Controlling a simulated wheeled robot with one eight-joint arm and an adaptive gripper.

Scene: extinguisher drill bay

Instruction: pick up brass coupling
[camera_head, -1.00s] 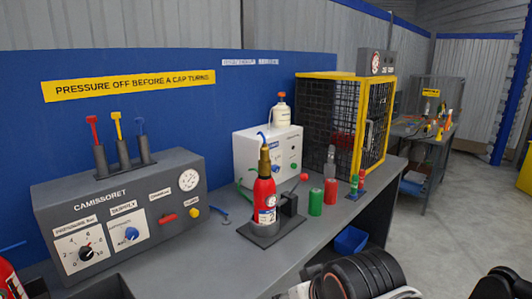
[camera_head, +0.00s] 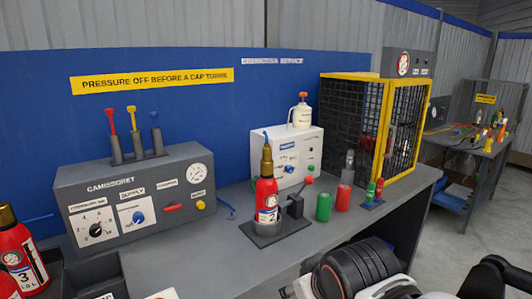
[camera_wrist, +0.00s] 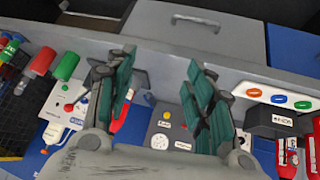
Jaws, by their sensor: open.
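Brass-coloured fittings show in the head view. One (camera_head: 266,162) sits on top of the red extinguisher (camera_head: 267,197), which stands upright in a dark stand on the bench. I cannot tell which is the coupling, and no separate brass piece is clear. In the wrist view my gripper (camera_wrist: 160,88) is open, its teal-padded fingers apart with nothing held between them. It hangs over the bench. A red object shows partly hidden behind the left finger.
The grey control box (camera_head: 140,200) stands at the left of the bench (camera_head: 335,232). A white box (camera_head: 280,160), green cylinder (camera_head: 323,207), red cylinder (camera_head: 343,198) and yellow-framed cage (camera_head: 385,120) stand farther right. Some bare bench lies in front of the control box.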

